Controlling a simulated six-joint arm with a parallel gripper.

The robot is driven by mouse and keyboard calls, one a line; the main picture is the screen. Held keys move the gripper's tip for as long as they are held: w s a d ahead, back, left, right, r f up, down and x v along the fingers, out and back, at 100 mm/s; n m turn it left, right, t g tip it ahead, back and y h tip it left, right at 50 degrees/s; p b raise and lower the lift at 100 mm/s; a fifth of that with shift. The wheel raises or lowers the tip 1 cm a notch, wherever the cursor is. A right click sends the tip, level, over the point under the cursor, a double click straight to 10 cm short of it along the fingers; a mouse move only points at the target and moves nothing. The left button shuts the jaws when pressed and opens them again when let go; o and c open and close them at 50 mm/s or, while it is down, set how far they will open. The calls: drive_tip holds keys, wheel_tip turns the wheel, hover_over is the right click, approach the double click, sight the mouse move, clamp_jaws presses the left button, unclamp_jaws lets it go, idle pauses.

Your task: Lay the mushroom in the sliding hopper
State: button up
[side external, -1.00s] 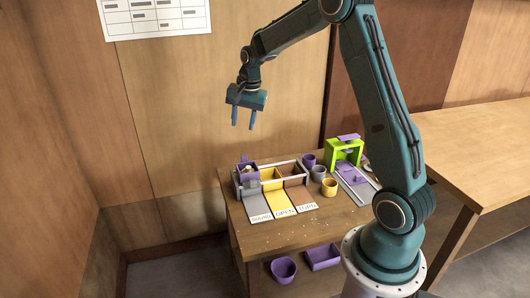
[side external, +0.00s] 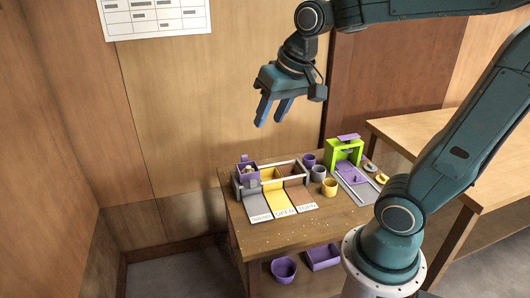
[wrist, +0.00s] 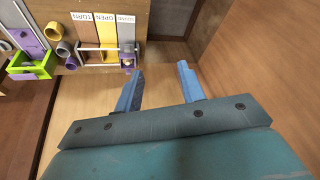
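The purple sliding hopper (side external: 244,181) sits on the left part of a grey rail frame, above the grey lane. A small pale thing (side external: 249,169), apparently the mushroom, lies inside the hopper; its exact pose is too small to tell. In the wrist view the hopper (wrist: 127,63) is just beyond the left finger, with a pale spot in it. My gripper (side external: 272,113) is open and empty, high above the table and well apart from the hopper. Its two blue fingers are spread in the wrist view (wrist: 160,83).
Grey, yellow and brown labelled lanes slope down from the rail (side external: 300,168). Purple, grey and yellow cups (side external: 330,187) stand to their right, beside a green frame (side external: 343,150). Purple bins (side external: 284,270) sit lower down. The air around my gripper is clear.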

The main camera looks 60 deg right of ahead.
drive_tip(key=s+a+f+n+t, duration=0.1)
drive_tip(key=s+a+n, duration=0.2)
drive_tip(key=s, duration=0.7)
drive_tip(key=shift+s+a+f+n, duration=0.2)
drive_tip(key=shift+a+f+n, duration=0.2)
drive_tip(key=shift+n, duration=0.4)
